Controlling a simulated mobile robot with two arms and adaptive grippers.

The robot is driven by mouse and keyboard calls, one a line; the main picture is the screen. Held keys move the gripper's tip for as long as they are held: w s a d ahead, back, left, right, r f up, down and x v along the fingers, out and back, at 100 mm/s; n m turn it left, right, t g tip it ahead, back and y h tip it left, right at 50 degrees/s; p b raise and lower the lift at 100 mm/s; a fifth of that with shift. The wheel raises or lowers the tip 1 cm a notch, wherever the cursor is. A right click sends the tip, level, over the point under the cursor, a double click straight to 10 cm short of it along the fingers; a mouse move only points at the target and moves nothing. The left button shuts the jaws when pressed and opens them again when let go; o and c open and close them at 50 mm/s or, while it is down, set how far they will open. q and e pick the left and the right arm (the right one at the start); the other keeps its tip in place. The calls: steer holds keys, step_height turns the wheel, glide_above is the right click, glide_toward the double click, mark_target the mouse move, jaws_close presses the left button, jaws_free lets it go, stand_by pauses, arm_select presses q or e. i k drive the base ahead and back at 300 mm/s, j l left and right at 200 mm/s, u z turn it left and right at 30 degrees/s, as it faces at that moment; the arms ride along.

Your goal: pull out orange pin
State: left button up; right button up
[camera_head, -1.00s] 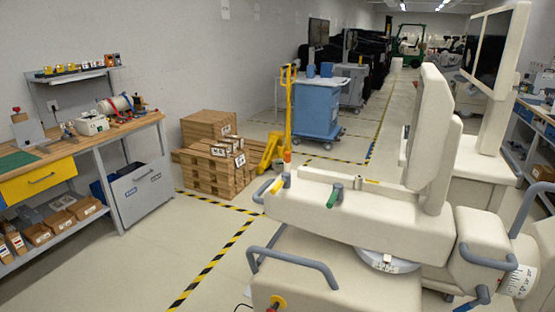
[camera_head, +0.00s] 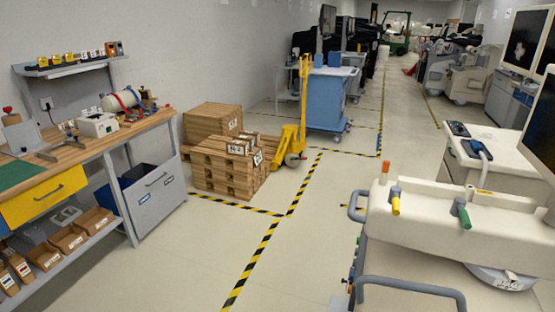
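A small upright pin with an orange top (camera_head: 385,168) stands at the back left end of the cream-coloured cart top (camera_head: 425,230). Which of these two is the orange pin I cannot tell for sure. A green handle (camera_head: 463,214) with a grey knob sits further right on the same top. Neither of my grippers shows in the head view.
Grey rails (camera_head: 410,287) stick out from the cream cart. A workbench (camera_head: 100,143) stands at left, and wooden pallets (camera_head: 222,170) with a yellow pallet jack (camera_head: 298,135) stand behind. Striped floor (camera_head: 200,260) lies open between bench and cart.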

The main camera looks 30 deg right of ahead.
mark_target(386, 168)
steer(key=i+j, duration=0.25)
steer(key=i, duration=0.2)
steer(key=i+j+u, duration=0.15)
steer(key=i, duration=0.35)
steer(key=i+z, duration=0.25)
steer(key=z, duration=0.15)
steer(key=i+z, duration=0.25)
steer(key=z, duration=0.2)
steer(key=i+j+z, duration=0.1)
steer(key=z, duration=0.3)
steer(key=i+j+z, duration=0.2)
steer(key=z, duration=0.2)
steer(key=i+j+z, duration=0.1)
steer(key=z, duration=0.3)
steer(key=i+j+z, duration=0.15)
steer(key=z, duration=0.25)
steer(key=i+j+z, duration=0.2)
steer(key=z, duration=0.2)
steer(key=i+j+z, duration=0.15)
steer(key=z, duration=0.3)
steer(key=j+z, duration=0.4)
steer(key=i+j+z, duration=0.15)
steer(key=j+z, duration=0.6)
steer(key=i+j+z, duration=0.1)
steer(key=j+z, duration=0.3)
steer(key=j, duration=0.15)
